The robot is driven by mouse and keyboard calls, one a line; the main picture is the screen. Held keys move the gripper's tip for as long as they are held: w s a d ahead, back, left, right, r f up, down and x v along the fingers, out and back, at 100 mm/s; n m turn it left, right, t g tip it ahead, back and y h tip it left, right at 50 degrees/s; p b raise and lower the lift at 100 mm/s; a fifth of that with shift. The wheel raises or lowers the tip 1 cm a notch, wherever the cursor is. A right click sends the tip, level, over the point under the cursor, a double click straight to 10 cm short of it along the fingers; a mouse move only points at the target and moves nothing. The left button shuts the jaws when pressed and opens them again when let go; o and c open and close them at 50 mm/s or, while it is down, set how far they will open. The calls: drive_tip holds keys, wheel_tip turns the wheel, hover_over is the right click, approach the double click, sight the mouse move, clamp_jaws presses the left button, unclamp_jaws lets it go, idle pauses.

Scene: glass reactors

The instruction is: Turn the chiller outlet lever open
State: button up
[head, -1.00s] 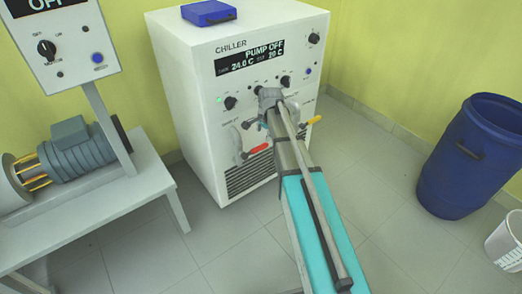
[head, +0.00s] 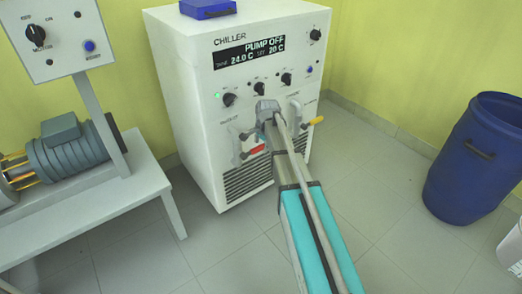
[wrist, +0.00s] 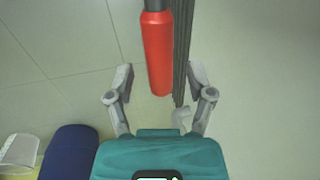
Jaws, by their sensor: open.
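The chiller (head: 185,85) is a white cabinet whose display reads PUMP OFF. A red-handled lever (head: 257,149) sits low on its front, left of my arm. A yellow-handled lever (head: 316,121) sits to the right. I cannot read the small labels above them. In the wrist view the red handle (wrist: 158,50) reaches from the top edge down between the two fingers of my gripper (wrist: 159,82). The fingers stand apart, with a visible gap on each side of the handle. In the head view my arm hides part of the gripper and the red lever's right end.
A bench (head: 150,185) with a motor (head: 72,150) and a control panel (head: 60,40) stands at the left. A blue drum (head: 470,160) stands at the right, with a white bucket (head: 511,250) at the edge. A blue box (head: 208,9) lies on the chiller. Floor between is clear.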

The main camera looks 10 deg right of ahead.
drive_tip(key=shift+f, duration=0.4)
clamp_jaws()
